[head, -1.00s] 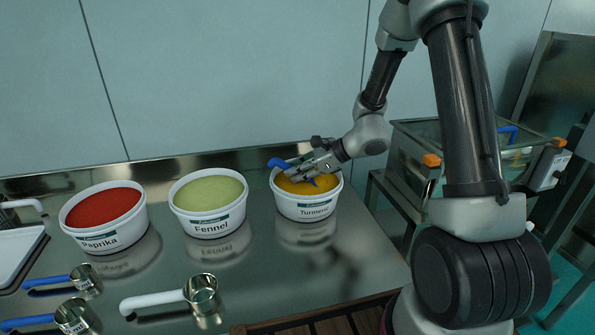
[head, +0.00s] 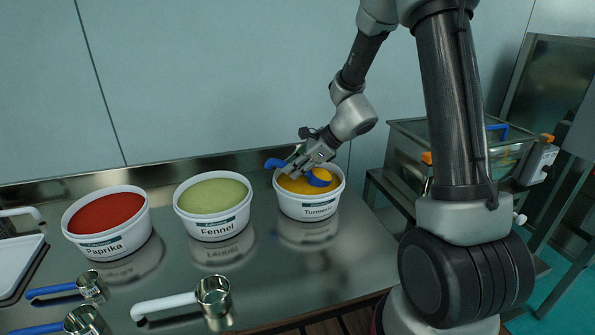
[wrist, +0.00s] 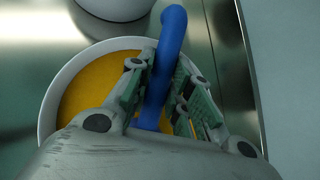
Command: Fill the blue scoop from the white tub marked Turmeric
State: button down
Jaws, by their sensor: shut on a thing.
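The white tub marked Turmeric (head: 308,208) stands on the steel table, full of orange-yellow powder; it also shows in the wrist view (wrist: 47,122). My gripper (head: 300,162) is over the tub, shut on the handle of the blue scoop (head: 275,163). The scoop's handle runs between my fingers in the wrist view (wrist: 172,28). In the head view the scoop's bowl is above the powder and holds a heap of yellow powder. In the wrist view the bowl is hidden behind my gripper.
White tubs marked Fennel (head: 213,232) and Paprika (head: 108,241) stand to the left. A metal scoop with a white handle (head: 165,306) and blue-handled metal scoops (head: 52,290) lie in front. The sieve machine (head: 408,150) stands to the right, beyond a gap.

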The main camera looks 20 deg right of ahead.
jog(key=r, duration=0.1)
jog(key=a+r+h, duration=0.1)
jog(key=g+h, duration=0.1)
jog(key=shift+w+a+r, duration=0.2)
jog(key=shift+a+r, duration=0.05)
jog(key=shift+r, duration=0.15)
jog(key=shift+w+a+r+g+h, duration=0.1)
jog(key=shift+r+g+h, duration=0.05)
jog(key=shift+r+h, duration=0.3)
jog(key=shift+w+a+r+g+h, duration=0.1)
jog(key=shift+r+g+h, duration=0.05)
jog(key=shift+r+h, duration=0.25)
